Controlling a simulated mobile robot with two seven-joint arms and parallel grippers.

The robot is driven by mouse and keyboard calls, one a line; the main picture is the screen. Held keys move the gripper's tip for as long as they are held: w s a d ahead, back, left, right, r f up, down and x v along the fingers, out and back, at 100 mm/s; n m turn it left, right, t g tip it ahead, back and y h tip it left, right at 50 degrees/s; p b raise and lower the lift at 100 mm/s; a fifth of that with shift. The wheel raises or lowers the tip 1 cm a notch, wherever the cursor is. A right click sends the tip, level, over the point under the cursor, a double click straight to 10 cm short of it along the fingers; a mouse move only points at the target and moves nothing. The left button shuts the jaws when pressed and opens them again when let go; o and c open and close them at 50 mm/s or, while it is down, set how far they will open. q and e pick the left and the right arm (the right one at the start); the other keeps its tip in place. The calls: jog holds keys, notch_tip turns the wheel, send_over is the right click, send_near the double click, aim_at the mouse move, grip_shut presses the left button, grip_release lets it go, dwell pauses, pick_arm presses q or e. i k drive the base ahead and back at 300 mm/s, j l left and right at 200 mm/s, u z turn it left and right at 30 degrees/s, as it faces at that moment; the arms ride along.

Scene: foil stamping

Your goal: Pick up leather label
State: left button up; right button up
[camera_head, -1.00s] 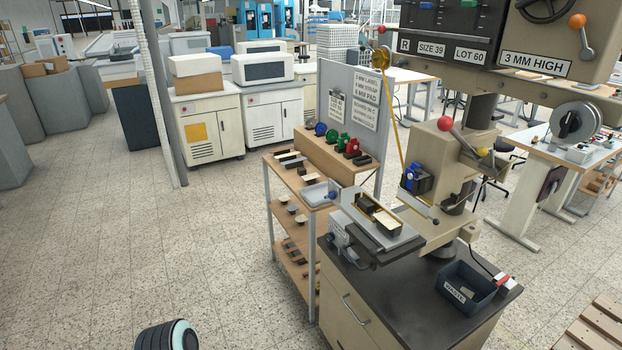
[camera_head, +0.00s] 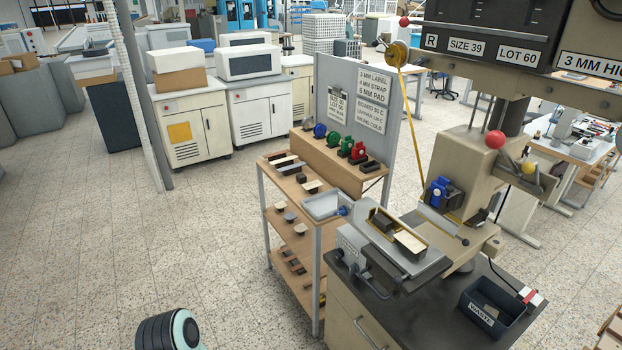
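I cannot tell for sure which piece is the leather label. Several small dark and cream pieces (camera_head: 311,186) lie on the top board of the wooden shelf rack (camera_head: 275,183), and more lie on its lower boards. On the bed of the foil press (camera_head: 405,268) sit a dark block (camera_head: 382,221) and a cream-topped block (camera_head: 410,242), inside a yellow-edged fixture. Neither of my grippers is in view. Only a black ribbed part of mine with a teal ring shows at the bottom left, well apart from the rack.
A blue waste bin (camera_head: 487,307) stands on the dark bench top (camera_head: 430,320) beside the press. A pale tray (camera_head: 322,206) sits at the rack's front corner. A grey sign panel (camera_head: 325,110) rises behind the rack. The speckled floor (camera_head: 215,230) left of the rack is clear.

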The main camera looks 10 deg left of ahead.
aim_at(316, 184)
jog(key=i+j, duration=0.3)
jog(key=i+j+z, duration=0.15)
jog(key=j, duration=0.25)
jog(key=i+j, duration=0.4)
jog(key=i+j+z, duration=0.1)
jog(key=i+j, duration=0.15)
jog(key=j, duration=0.15)
jog(key=i+j+z, duration=0.1)
jog(key=i+j, duration=0.15)
jog(key=j, duration=0.2)
